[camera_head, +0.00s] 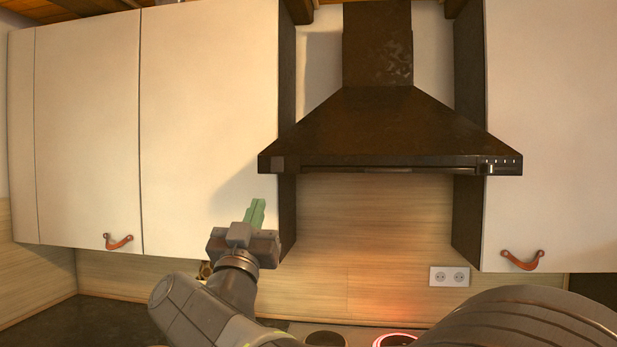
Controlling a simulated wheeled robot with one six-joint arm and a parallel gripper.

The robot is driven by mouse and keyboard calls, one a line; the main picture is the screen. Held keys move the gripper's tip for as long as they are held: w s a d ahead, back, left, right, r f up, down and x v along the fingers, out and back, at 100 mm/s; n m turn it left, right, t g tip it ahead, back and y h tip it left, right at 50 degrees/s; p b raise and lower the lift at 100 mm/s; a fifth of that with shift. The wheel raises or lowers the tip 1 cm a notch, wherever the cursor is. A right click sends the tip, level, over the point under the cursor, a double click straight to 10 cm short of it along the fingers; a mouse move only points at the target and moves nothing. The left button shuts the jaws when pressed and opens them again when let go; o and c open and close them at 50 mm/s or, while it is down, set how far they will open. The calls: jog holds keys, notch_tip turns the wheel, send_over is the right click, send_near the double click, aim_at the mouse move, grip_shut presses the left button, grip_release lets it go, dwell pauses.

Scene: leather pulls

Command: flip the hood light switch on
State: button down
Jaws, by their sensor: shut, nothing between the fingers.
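The dark brown range hood (390,130) hangs between the white cabinets. At the right end are a small knob-like part (488,169) and several tiny light marks (503,161). I cannot tell which of these is the light switch, or its position. My gripper (258,203), with green fingers, is shut and empty. It points up, below and a little left of the hood's left corner in the picture, with a visible gap between them.
White cabinets (210,120) flank the hood, with orange-brown leather pulls (118,242) at their lower edges. A double socket (450,276) is on the wood backsplash (375,240). A red-glowing burner (394,339) is at the bottom. The space directly under the hood looks clear.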

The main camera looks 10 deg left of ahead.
jog(key=p, duration=0.5)
send_near(277, 165)
notch_tip(277, 165, up, 5)
jog(key=shift+w+f+p, duration=0.1)
jog(key=shift+w+f, duration=0.1)
jog(key=shift+w, duration=0.55)
jog(key=shift+w+f+p, duration=0.1)
jog(key=shift+w+f, duration=0.15)
jog(key=shift+w, duration=0.5)
jog(key=shift+w+f+p, duration=0.1)
jog(key=shift+w+f, duration=0.1)
jog(key=shift+w, duration=0.6)
jog(key=shift+f, duration=0.1)
